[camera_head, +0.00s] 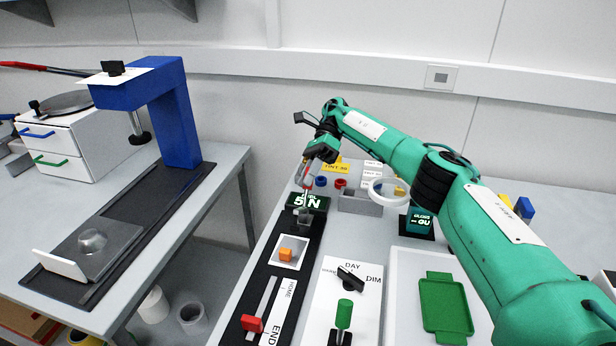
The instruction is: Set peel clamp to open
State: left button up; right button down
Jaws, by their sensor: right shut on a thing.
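The peel clamp appears to be the small grey block (304,216) at the far end of the black rail fixture, beside a dark display with green characters (310,201). My right gripper (306,178) reaches in from the right over the far end of this fixture. It is shut on a small part just above the clamp, apparently the clamp's lever. The fingers and display partly hide the lever, so I cannot tell its setting. My left gripper is not in view.
An orange block (285,254) sits on a white plate on the fixture. Nearer are a red slider handle (251,323), a DAY/DIM panel (333,296) with a black knob and green handle, and a green tray (446,307). A blue stand (176,112) is on the left table.

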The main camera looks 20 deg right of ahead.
jog(key=shift+r, duration=0.1)
jog(key=c, duration=1.3)
grip_release()
jog(key=shift+o, duration=0.2)
jog(key=shift+r, duration=0.4)
notch_tip(320, 180, up, 3)
jog(key=shift+w+r, duration=0.1)
jog(key=shift+r, duration=0.1)
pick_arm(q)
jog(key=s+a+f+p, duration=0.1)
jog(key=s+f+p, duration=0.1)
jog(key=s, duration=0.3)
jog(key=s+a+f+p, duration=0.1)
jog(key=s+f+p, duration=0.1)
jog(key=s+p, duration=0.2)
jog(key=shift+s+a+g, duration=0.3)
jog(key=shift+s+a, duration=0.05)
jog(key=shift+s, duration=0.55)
pick_arm(e)
notch_tip(320, 180, up, 16)
jog(key=shift+f, duration=0.15)
